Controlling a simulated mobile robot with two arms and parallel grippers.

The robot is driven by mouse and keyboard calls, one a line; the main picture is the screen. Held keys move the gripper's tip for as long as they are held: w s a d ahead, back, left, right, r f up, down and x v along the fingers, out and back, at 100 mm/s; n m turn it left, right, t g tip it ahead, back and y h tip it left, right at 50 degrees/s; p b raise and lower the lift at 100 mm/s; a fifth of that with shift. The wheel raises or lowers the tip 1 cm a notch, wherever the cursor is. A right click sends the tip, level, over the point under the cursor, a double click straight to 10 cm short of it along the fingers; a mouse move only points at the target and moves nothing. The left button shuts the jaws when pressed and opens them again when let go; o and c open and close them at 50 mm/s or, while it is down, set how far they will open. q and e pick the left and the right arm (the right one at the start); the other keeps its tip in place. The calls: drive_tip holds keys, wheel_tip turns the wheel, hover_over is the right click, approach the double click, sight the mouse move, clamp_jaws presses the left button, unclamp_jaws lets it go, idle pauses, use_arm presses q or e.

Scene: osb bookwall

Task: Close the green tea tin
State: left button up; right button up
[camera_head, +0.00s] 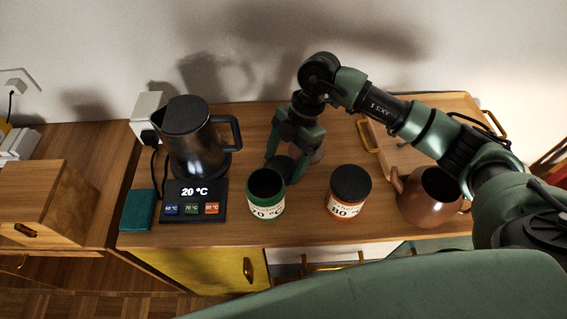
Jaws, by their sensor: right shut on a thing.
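The green tea tin (267,208) stands upright on the wooden cabinet top, with a white label reading 70 °C. Its top is open and its inside looks dark. My right gripper (285,158) reaches in from the right and points down just behind the tin. It is shut on a dark round lid (283,168), which is partly hidden by the fingers and the tin's rim. The lid appears behind the opening, not over it; its exact height is unclear. My left gripper is not in view.
A red-labelled tin (347,205) with a black lid stands right of the green tin.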

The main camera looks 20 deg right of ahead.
sight(284, 166)
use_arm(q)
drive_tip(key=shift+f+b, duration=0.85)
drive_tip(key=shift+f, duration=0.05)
use_arm(e)
wheel_tip(284, 166, up, 19)
drive_tip(key=shift+r, duration=0.1)
